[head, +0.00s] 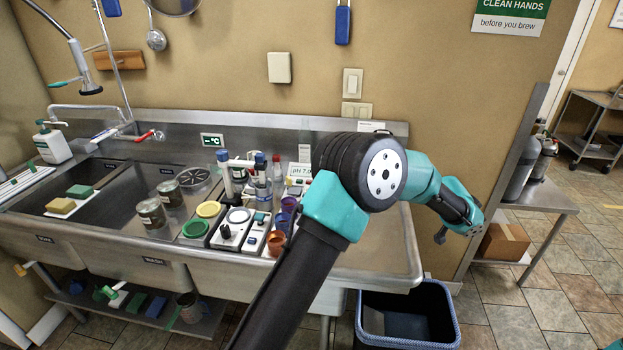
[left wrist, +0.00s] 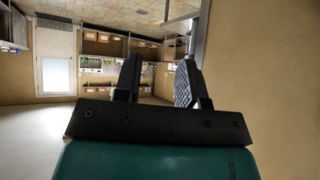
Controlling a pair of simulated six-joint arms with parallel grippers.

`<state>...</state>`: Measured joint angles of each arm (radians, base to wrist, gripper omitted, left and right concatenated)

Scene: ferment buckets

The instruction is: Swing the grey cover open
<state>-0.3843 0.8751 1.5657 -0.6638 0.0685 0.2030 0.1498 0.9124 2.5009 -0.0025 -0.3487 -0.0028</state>
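I cannot pick out a grey cover with certainty. A pale, closed rectangular box (head: 279,68) is fixed to the back wall above the sink counter in the head view. My one visible arm reaches up from the bottom and bends to the right, well to the right of that box. My right gripper is in neither view.
Light switches (head: 352,82) are on the wall. The steel counter (head: 385,250) holds a control panel (head: 228,236), jars and bottles. A blue-rimmed bin (head: 407,335) stands below its right end. A tall steel panel (head: 517,150) and a side table (head: 545,197) are on the right.

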